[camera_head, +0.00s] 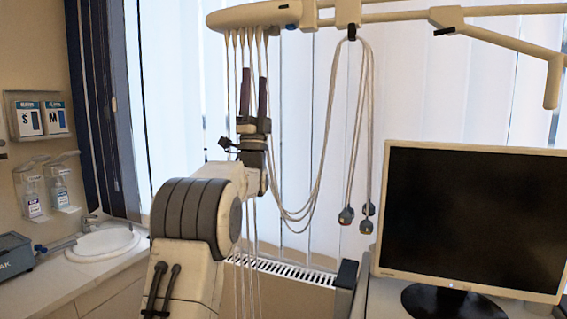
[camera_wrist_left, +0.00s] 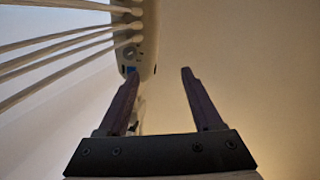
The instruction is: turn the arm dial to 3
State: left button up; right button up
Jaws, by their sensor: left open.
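The white overhead arm (camera_head: 345,17) runs across the top of the head view, with several cables hanging from it. A small blue mark (camera_head: 290,27) shows near a joint on it. My left gripper (camera_head: 254,82) points upward below the arm's left part, among the hanging cables, with its two dark fingers apart and nothing between them. In the left wrist view, the underside of the arm's end (camera_wrist_left: 148,40) shows beyond the left finger of the open gripper (camera_wrist_left: 159,73). Small round features and a blue patch show there. I cannot make out the dial or its numbers. My right gripper is not in view.
Several cables (camera_head: 327,135) hang from the arm, some close beside my left gripper. A monitor (camera_head: 470,220) stands at the right. A sink (camera_head: 103,243) is at the lower left, and a radiator (camera_head: 285,270) is below the window blinds.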

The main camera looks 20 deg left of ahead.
pick_arm(q)
jog(key=w+d+f+n+g+h, duration=0.1)
jog(key=w+f+g+h, duration=0.1)
jog(key=f, duration=0.4)
jog(key=w+d+f+n+g+h, duration=0.1)
jog(key=w+d+f+g+h, duration=0.1)
jog(key=w+f+g, duration=0.2)
jog(key=w+d+f+n+g+h, duration=0.1)
jog(key=w+f+g+h, duration=0.1)
jog(key=f, duration=0.7)
jog(key=shift+w+d+g, duration=0.4)
jog(key=shift+w+g, duration=0.5)
jog(key=shift+g, duration=0.1)
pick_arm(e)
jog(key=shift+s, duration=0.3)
pick_arm(q)
jog(key=shift+h, duration=0.4)
